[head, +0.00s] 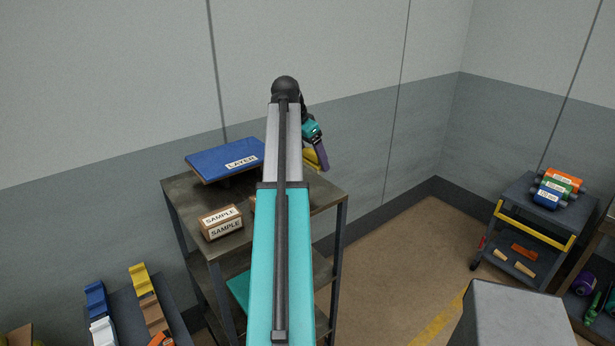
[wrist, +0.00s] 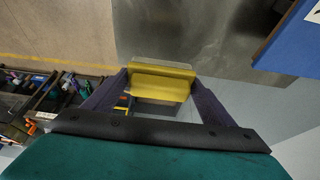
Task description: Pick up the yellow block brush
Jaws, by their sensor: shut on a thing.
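The yellow block brush (wrist: 162,84) is between the two purple fingers of my gripper (wrist: 160,79) in the wrist view. The fingers press on its left and right ends, so the gripper is shut on it. A paler strip shows along its far edge. In the head view the yellow brush (head: 311,160) shows in part beside my gripper (head: 321,163), right of my arm, over the far right part of the metal table (head: 325,190). Whether it clears the tabletop is hard to tell.
A blue board marked LAYER (head: 225,160) lies on the table's far left. Boxes marked SAMPLE (head: 222,222) stand near the front edge. A cart (head: 520,220) with colored rolls stands at the right. Open floor (head: 400,250) lies between. A wall rises behind the table.

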